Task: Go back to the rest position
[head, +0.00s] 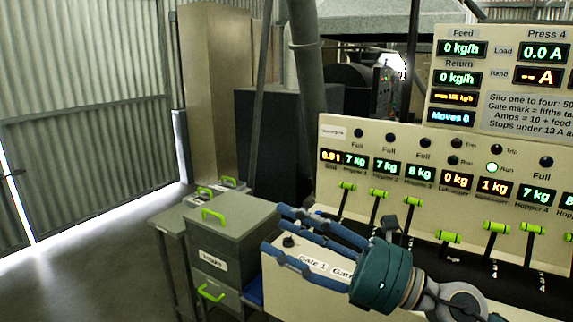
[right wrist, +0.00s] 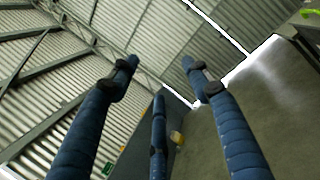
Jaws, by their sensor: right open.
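My right gripper (head: 300,238) shows in the head view, its arm coming in from the lower right. Its blue fingers are spread and point left, in front of the cream control panel (head: 335,135). Nothing is between the fingers. My left gripper is not in view.
Several green-handled levers (head: 378,193) stand along the panel. Left of it is a grey cabinet (head: 215,240) marked Intake, with green handles, beside a small table (head: 176,222). A display board (head: 505,122) rises at upper right. The floor (head: 90,265) at left is clear up to the corrugated doors (head: 80,110).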

